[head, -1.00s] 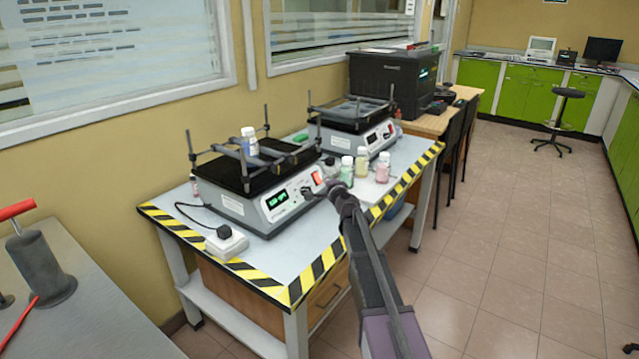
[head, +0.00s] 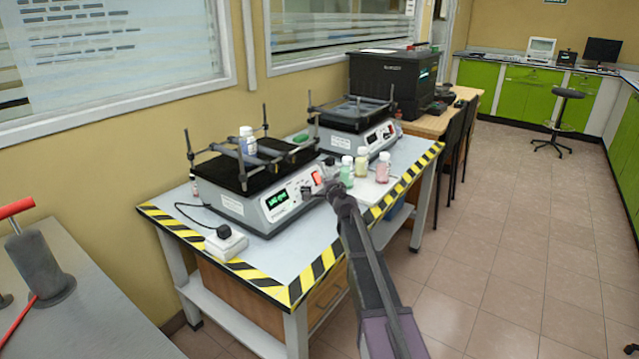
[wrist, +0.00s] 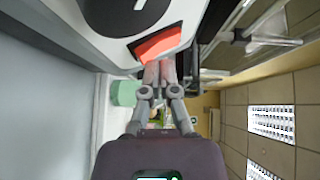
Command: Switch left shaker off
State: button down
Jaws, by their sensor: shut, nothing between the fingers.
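In the wrist view the red switch (wrist: 156,43) fills the space just beyond the fingertips. My gripper (head: 331,184) is shut and empty in front of the shaker's right front side. In the wrist view my gripper's fingertips (wrist: 160,68) are at the switch's lower edge; I cannot tell whether they touch it.
A second shaker (head: 350,141) stands behind to the right. Several small bottles, such as a green one (head: 346,172) and a pink one (head: 383,167), stand right of my gripper. A white plug block (head: 225,242) sits at the bench's front left. The floor (head: 510,240) right of the bench is clear.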

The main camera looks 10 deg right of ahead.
jog(key=shift+w+a+f, duration=0.1)
jog(key=shift+a+f, duration=0.05)
dwell(0.7)
jog(key=shift+s+d+r+p, duration=0.3)
jog(key=shift+s+d+r, duration=0.15)
dwell(0.4)
jog(key=s+d+r+p, duration=0.2)
jog(key=s+d+p, duration=0.1)
jog(key=shift+r, duration=0.4)
dwell(0.5)
